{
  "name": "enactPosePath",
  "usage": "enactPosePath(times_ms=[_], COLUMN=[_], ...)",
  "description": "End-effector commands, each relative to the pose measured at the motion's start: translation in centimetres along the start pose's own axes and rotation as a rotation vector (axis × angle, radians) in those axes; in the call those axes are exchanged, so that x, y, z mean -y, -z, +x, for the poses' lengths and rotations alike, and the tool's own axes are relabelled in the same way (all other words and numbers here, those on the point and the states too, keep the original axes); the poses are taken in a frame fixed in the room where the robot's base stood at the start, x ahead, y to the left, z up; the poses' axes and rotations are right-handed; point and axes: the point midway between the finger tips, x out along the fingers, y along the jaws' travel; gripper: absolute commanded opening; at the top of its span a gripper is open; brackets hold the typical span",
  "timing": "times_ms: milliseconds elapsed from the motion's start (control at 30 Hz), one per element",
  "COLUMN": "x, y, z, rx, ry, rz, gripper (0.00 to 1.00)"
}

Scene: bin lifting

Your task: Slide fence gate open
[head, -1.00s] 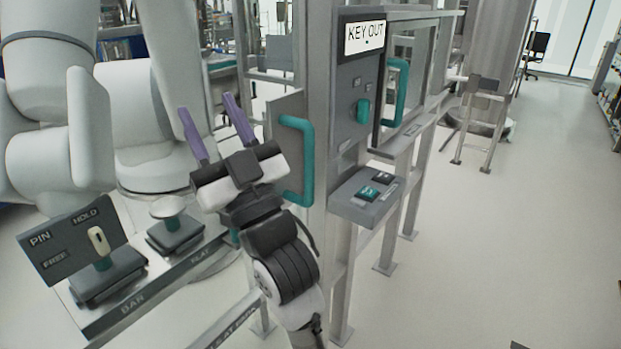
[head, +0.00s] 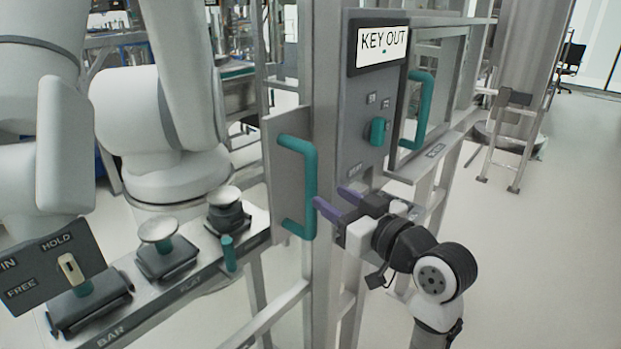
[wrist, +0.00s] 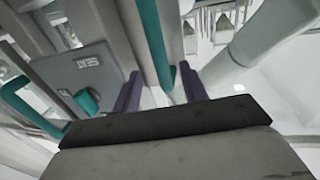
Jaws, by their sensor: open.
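The gate shows as a grey panel (head: 272,150) with a teal C-shaped handle (head: 311,175), left of the control post. My gripper (head: 333,197) has two purple fingers. It is open, just right of the handle's lower half, pointing toward it. In the wrist view the handle (wrist: 153,42) runs down between the two open fingers (wrist: 160,78). I cannot tell whether the handle lies inside the jaws in depth or just beyond the tips. No finger is seen closed on it.
A post carries a "KEY OUT" display (head: 382,48) and a teal knob (head: 377,131). A second teal handle (head: 424,108) is on the frame at right. Open floor (head: 560,250) lies right.

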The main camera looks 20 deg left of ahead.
Motion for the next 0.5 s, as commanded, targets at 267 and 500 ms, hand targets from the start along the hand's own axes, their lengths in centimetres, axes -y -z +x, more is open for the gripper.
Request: enactPosePath(times_ms=[267, 500], x=[0.1, 0.0], y=[0.2, 0.1], z=[5.5, 7.5], rx=[0.0, -0.001], ry=[0.002, 0.0], rz=[0.002, 0.0], gripper=[0.43, 0.43])
